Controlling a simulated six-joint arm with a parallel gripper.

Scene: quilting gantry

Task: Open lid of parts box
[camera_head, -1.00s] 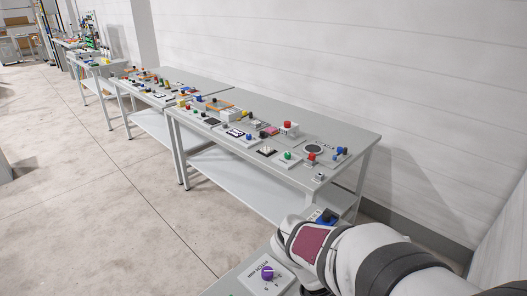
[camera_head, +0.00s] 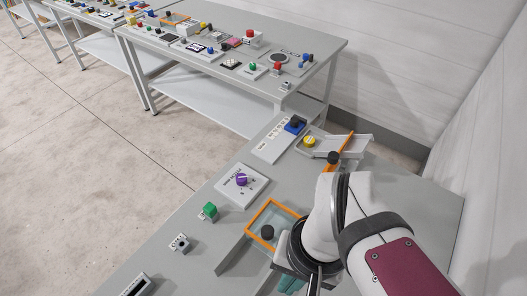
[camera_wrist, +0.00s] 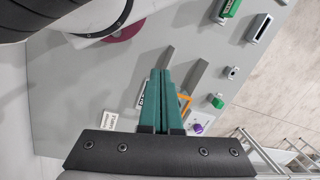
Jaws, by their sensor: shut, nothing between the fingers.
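An orange-framed clear panel with a dark round knob (camera_head: 267,232) lies on the near bench in the head view; it looks like the lid of the parts box. It appears closed, and my arm hides its right side. In the wrist view a piece of the orange frame (camera_wrist: 187,101) shows just right of the fingers, partly covered by them. My gripper (camera_wrist: 161,72) has its two teal fingers pressed together, with nothing between them. In the head view the teal fingers (camera_head: 291,283) show below my wrist, to the lower right of the panel, apart from the knob.
The near bench (camera_head: 200,258) carries a purple knob panel (camera_head: 241,181), a green block (camera_head: 209,211), a small grey switch (camera_head: 180,243) and a tray with an orange flap (camera_head: 347,147). A second bench (camera_head: 318,48) with several controls stands behind.

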